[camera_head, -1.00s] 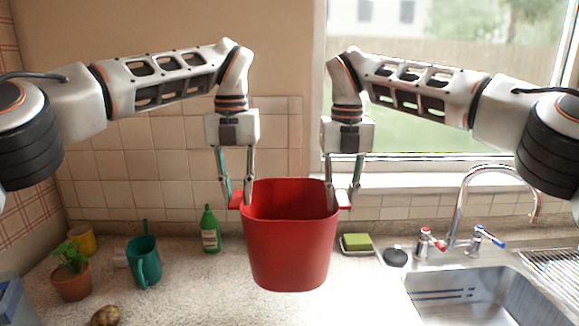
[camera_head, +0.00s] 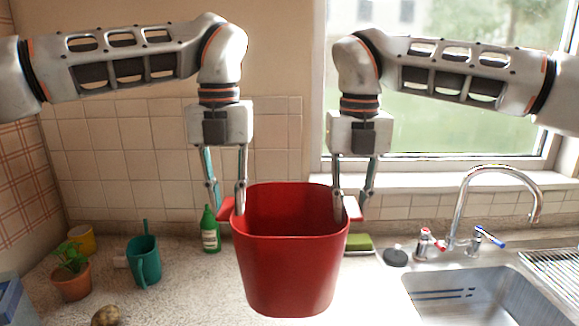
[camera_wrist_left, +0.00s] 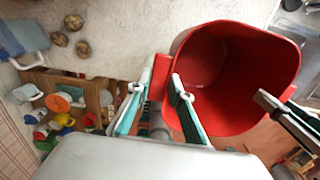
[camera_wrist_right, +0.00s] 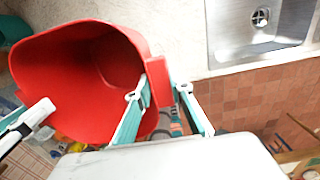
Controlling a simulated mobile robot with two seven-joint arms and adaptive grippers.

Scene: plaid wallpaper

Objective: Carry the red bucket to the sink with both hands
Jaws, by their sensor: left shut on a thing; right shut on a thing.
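The red bucket (camera_head: 290,262) hangs upright in the middle of the head view, held up between my two grippers. My left gripper (camera_head: 226,208) is shut on the bucket's left handle, and my right gripper (camera_head: 352,208) is shut on its right handle. The bucket looks empty inside in the left wrist view (camera_wrist_left: 225,75) and the right wrist view (camera_wrist_right: 90,75). The steel sink (camera_head: 465,295) is at the lower right, to the right of the bucket. Its basin and drain also show in the right wrist view (camera_wrist_right: 262,20).
A chrome faucet (camera_head: 462,205) arches over the sink, with red and blue taps. A green bottle (camera_head: 210,232), teal watering can (camera_head: 145,262), potted plant (camera_head: 70,275) and potato (camera_head: 106,315) stand on the counter at left. A green sponge (camera_head: 358,243) is partly hidden behind the bucket.

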